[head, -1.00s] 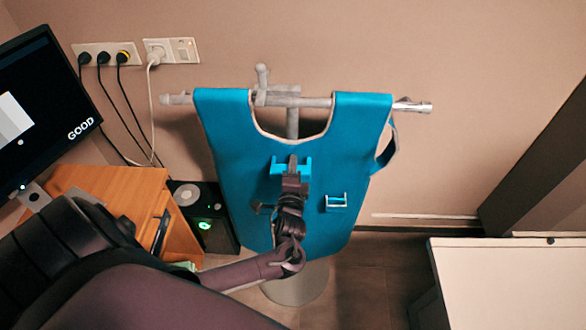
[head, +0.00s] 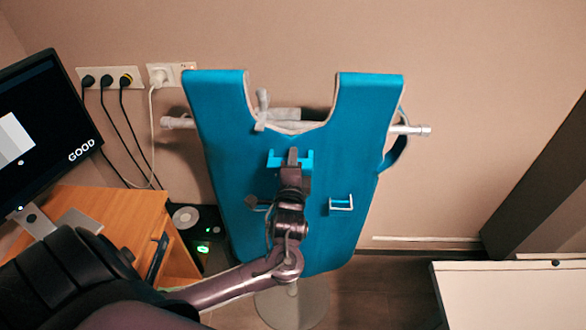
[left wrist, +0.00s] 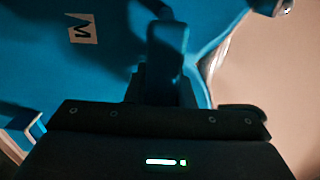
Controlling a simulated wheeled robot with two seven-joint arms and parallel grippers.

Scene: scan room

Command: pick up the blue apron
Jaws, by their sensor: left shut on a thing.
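The blue apron (head: 330,185) hangs upright in the middle of the head view, in front of a grey stand. Its shoulder parts rise above the stand's bar (head: 408,130). My left gripper (head: 291,160) is at the upper middle of the apron's front, shut on the apron at a blue handle-like piece. In the left wrist view the apron (left wrist: 60,80) fills the left and top, with a white "M" label, and the gripper (left wrist: 165,60) is against it. The fingertips are partly hidden by the wrist. My right gripper is not in view.
A wooden desk (head: 120,215) with a monitor (head: 45,110) stands at the left. A black box (head: 205,240) with a green light is beside it. A white table (head: 515,295) is at the lower right. Sockets with cables are on the wall behind.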

